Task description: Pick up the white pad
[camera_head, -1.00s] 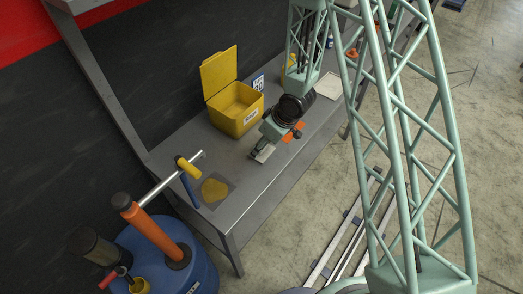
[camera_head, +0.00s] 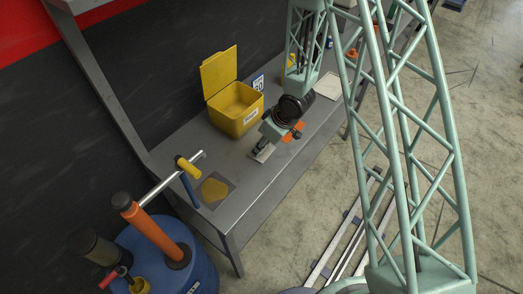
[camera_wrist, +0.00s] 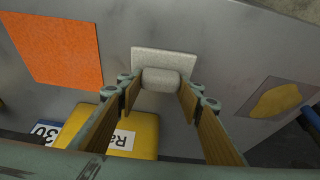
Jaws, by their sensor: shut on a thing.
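The white pad (camera_wrist: 163,58) shows in the wrist view as a pale flat plate with a raised rounded block on it. My gripper (camera_wrist: 160,83) has one finger on each side of the block, shut on it. In the head view the white pad (camera_head: 262,153) is at the grey bench, left of the orange square, with my gripper (camera_head: 266,142) over it. The wrist partly hides the pad there. I cannot tell whether the pad touches the bench top.
An orange square (camera_wrist: 55,48) lies close by on the bench (camera_head: 245,195). An open yellow box (camera_head: 236,118) stands behind. A grey sheet with a yellow patch (camera_head: 214,190) lies to the left in the head view. A blue drum (camera_head: 150,245) stands beyond the bench's left end.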

